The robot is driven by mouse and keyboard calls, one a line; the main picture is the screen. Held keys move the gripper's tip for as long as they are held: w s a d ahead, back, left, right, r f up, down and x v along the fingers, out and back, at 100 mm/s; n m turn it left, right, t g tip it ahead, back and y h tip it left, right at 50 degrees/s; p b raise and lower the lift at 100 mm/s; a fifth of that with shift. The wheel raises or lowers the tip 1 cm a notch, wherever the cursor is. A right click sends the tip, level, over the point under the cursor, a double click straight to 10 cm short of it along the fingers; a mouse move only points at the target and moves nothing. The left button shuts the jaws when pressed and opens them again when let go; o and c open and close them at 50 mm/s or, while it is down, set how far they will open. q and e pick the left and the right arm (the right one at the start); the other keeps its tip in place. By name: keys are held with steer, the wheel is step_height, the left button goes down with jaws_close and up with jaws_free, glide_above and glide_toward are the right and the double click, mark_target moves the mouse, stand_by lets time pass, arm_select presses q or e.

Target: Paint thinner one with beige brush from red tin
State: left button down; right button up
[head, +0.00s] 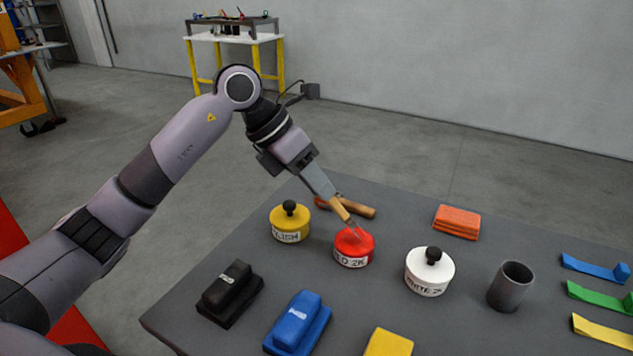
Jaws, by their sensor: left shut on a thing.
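My left gripper (328,192) is shut on the beige brush (343,212), above the table's far part. The brush slants down to the right, with its lower end at the top of the red tin (352,259). Whether the bristles touch the paint is too small to tell. The red tin has a white label, partly readable as "ED 2K", and shows no black knob on top, unlike the tins on either side. No train nosecone shows in this view. My right gripper is not in view.
On the grey table (225,285) stand a yellow tin (290,228), a white tin (429,276) and an empty-looking grey cup (509,289). A wooden-handled tool (360,209) lies behind the red tin. Black (228,295) and blue (297,325) blocks are in front. Orange cloths (457,222) lie behind.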

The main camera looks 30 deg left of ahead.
arm_select(q)
steer(key=shift+r+p, duration=2)
steer(key=shift+r, duration=0.95)
